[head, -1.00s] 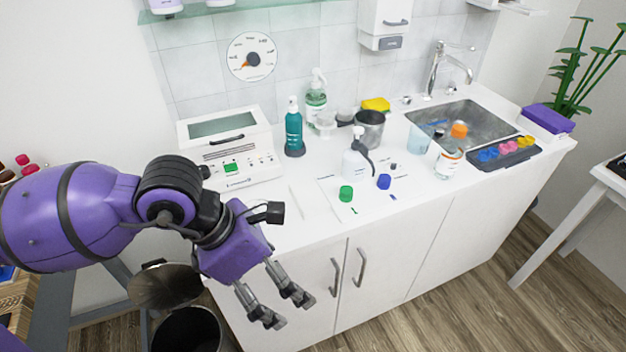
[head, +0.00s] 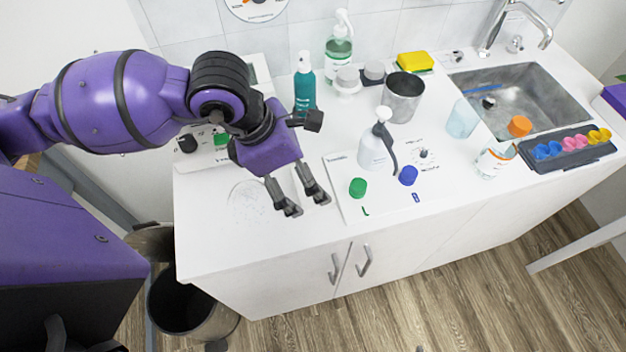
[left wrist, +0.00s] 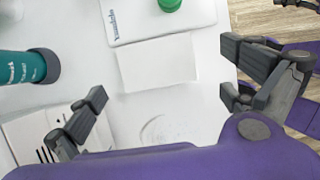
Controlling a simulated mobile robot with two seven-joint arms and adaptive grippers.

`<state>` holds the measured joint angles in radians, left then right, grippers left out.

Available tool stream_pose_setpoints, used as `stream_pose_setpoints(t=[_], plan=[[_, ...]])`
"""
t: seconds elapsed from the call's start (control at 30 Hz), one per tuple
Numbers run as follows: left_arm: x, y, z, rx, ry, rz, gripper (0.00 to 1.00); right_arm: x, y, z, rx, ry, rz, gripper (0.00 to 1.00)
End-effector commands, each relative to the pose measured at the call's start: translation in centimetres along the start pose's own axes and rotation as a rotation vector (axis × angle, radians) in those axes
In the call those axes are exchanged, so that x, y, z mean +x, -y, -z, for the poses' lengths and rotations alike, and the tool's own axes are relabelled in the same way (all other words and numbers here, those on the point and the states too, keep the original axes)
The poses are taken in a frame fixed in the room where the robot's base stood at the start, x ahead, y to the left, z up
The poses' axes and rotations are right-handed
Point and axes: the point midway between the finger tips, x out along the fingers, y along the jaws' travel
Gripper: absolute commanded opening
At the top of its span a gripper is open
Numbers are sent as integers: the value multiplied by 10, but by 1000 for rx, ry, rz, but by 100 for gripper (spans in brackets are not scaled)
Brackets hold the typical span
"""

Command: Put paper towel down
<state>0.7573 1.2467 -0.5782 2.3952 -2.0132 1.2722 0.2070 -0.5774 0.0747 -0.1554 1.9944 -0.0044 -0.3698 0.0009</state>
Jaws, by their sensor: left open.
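A white rectangular sheet (left wrist: 157,62), which looks like the paper towel, lies flat on the white counter beside the labelled mat in the left wrist view. In the head view it is hard to make out against the counter, partly behind my fingers. My left gripper (head: 302,204) is over the counter left of the mat (head: 345,206). Its fingers are open, apart on either side of the view, with nothing between them; the left wrist view shows them too (left wrist: 160,110). Fingertip height above the counter is unclear.
A faint pale ring-shaped patch (head: 250,202) marks the counter left of the gripper. A teal bottle (head: 304,92), white pump bottle (head: 374,150), green cap (head: 358,187) and blue cap (head: 408,176) stand nearby. The sink (head: 520,95) is right. An open bin (head: 185,303) stands below left.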

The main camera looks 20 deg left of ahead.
Motion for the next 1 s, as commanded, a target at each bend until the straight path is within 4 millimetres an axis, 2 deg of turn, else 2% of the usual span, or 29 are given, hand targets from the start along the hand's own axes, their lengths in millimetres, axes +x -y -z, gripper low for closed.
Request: stream_pose_setpoints(t=[0.2, 0.3, 0.57, 0.77, 1.0], plan=[[32, -3, 1, -1, 1, 2, 100, -3, -1, 7, 0, -11, 0, 0], [42, -3, 1, 0, 1, 2, 100, -2, 0, 10, 0, -18, 1, 0], [44, -4, 1, 0, 1, 0, 100, 1, 1, 19, -3, -32, 4, 0], [44, -3, 1, 0, 1, 0, 75, 2, 1, 20, -3, -34, 4, 0], [44, -3, 1, 0, 1, 0, 72, 0, 0, 17, -3, -29, 3, 0]])
